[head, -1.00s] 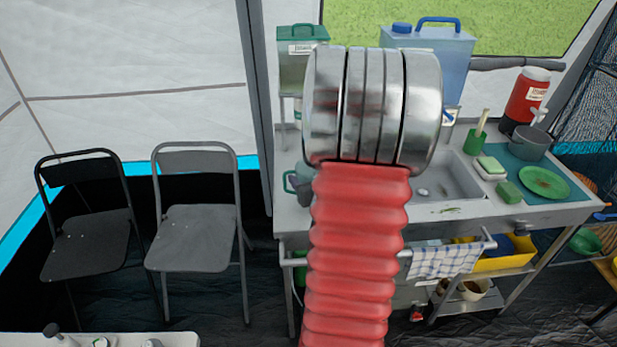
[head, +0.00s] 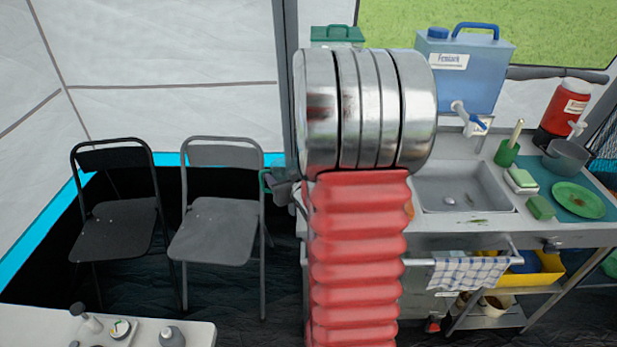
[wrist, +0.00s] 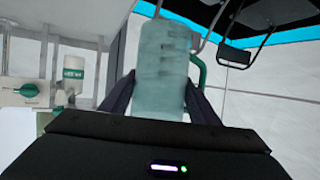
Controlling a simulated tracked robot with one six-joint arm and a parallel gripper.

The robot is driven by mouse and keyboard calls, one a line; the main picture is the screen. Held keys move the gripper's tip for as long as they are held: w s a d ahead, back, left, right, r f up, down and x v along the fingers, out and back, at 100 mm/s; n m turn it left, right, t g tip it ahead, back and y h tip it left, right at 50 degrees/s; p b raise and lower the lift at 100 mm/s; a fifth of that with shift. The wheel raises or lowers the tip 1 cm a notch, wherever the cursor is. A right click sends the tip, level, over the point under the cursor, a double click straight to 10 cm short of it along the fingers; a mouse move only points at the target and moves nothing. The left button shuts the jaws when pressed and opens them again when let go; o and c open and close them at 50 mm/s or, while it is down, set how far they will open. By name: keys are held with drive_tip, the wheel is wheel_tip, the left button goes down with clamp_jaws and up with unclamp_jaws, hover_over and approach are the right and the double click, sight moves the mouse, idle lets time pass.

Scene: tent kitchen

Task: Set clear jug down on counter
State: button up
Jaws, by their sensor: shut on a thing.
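The clear jug (wrist: 163,65) is a pale, see-through blue-green vessel with a green handle (wrist: 199,68) on its right side in the wrist view. My gripper (wrist: 160,100) is shut on it, one dark finger on each side. In the head view my arm hides most of the jug; part of my gripper (head: 284,186) and a bit of the green handle show by the left end of the counter (head: 468,223). The jug is held off the counter; its exact height over it is hidden.
A sink (head: 462,187), a blue water container (head: 460,70), a green cup (head: 507,153), sponges and a green plate (head: 578,200) take up the counter. Two folding chairs (head: 215,230) stand left of it. A white table (head: 145,333) with bottles is at front left.

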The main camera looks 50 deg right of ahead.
drive_tip(key=w+a+n+y, duration=0.1)
drive_tip(key=w+a, duration=0.3)
drive_tip(key=a, duration=0.7)
drive_tip(key=w+a+r+n+y, duration=0.1)
drive_tip(key=w+a, duration=0.3)
drive_tip(key=a, duration=0.8)
drive_tip(key=w+a+n+t+y, duration=0.1)
drive_tip(key=w+a+n+y, duration=0.1)
drive_tip(key=a, duration=0.9)
drive_tip(key=shift+w+a+r+n+y, duration=0.3)
drive_tip(key=shift+w+y, duration=0.5)
drive_tip(key=shift+w, duration=0.45)
drive_tip(key=shift+f, duration=0.1)
